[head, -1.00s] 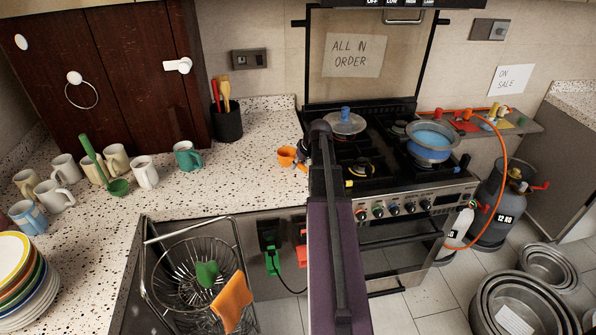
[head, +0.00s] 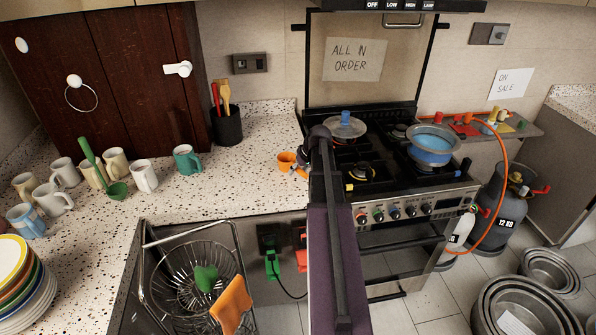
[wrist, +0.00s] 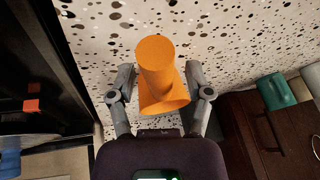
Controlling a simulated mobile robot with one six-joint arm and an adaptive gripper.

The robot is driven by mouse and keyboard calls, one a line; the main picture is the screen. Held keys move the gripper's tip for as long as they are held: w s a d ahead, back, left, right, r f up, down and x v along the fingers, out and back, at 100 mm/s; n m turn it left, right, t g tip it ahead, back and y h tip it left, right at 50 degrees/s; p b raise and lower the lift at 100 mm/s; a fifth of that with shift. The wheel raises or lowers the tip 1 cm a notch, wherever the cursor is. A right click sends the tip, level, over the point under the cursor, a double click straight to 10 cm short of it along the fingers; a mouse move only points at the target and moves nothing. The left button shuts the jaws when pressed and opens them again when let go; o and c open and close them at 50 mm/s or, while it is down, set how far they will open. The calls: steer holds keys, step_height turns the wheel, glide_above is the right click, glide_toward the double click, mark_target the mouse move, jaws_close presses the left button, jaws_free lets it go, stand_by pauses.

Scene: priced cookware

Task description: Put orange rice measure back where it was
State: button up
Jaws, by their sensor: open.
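The orange rice measure (head: 286,159) is on the speckled counter (head: 245,180), close to the left side of the stove. In the wrist view the orange rice measure (wrist: 157,62) lies between the two grey fingers of my gripper (wrist: 160,76). The fingers are apart, one on each side, with small gaps visible at the tips. In the head view my gripper is mostly hidden behind my own arm, just right of the measure.
The stove (head: 400,190) holds a lidded pan (head: 344,128) and a blue pot (head: 432,148). A dark utensil holder (head: 227,126), a teal mug (head: 187,160) and several other mugs stand left on the counter. A wire basket (head: 195,275) is in front. Counter left of the measure is clear.

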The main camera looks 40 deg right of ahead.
steer(key=shift+r, duration=0.2)
steer(key=p+v, duration=0.3)
steer(key=p, duration=0.1)
steer(key=shift+s+r, duration=0.1)
steer(key=shift+r, duration=0.3)
steer(key=p+v, duration=0.7)
steer(key=v, duration=0.1)
steer(key=shift+s, duration=0.1)
stand_by(0.9)
steer(key=s+a+f+n+g, duration=0.1)
steer(key=s+a+g, duration=0.1)
steer(key=a, duration=1.9)
steer(key=s+a+n+g+h, duration=0.1)
steer(key=s+a+g, duration=0.1)
steer(key=a, duration=2)
steer(key=shift+a+f+n+g, duration=0.15)
steer(key=shift+f+n+g, duration=0.15)
steer(key=shift+f+g, duration=0.1)
